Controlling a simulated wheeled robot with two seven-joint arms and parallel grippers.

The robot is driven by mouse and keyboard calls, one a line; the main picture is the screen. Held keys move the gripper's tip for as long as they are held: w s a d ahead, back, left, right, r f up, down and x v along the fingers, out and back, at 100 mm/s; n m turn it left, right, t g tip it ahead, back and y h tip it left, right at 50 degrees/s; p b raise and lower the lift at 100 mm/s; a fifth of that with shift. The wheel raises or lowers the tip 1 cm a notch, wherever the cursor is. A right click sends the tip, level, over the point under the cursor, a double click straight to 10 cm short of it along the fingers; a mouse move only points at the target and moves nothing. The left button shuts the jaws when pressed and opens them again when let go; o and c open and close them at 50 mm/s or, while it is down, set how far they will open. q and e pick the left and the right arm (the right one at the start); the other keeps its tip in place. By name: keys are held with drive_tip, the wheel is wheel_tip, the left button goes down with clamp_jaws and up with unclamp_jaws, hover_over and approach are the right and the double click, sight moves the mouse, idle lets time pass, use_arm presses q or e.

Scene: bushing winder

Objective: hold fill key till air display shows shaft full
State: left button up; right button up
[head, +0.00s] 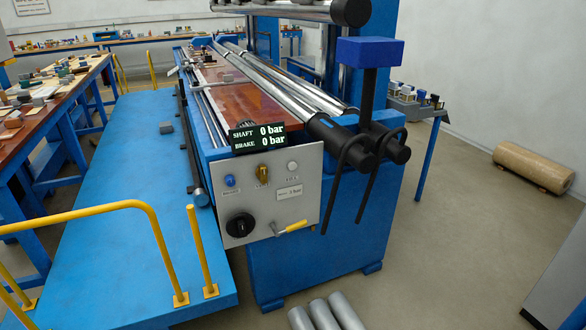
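The air display (258,136) stands on top of the grey control panel (300,220) at the machine's near end. The panel carries a blue button (230,181), a yellow key or knob (263,172) and a white button (292,166) in a row. Their small labels are too blurred to read, so I cannot tell which is the fill key. Below are a black rotary knob (240,225), a yellow-handled lever (292,227) and a small label that seems to read 3 bar. Neither gripper shows.
Long metal shafts (290,85) run back along the blue machine. A blue platform (125,190) with yellow rails (150,215) lies left of the panel. Grey tubes (325,315) lie on the floor in front. Cluttered workbenches stand at left.

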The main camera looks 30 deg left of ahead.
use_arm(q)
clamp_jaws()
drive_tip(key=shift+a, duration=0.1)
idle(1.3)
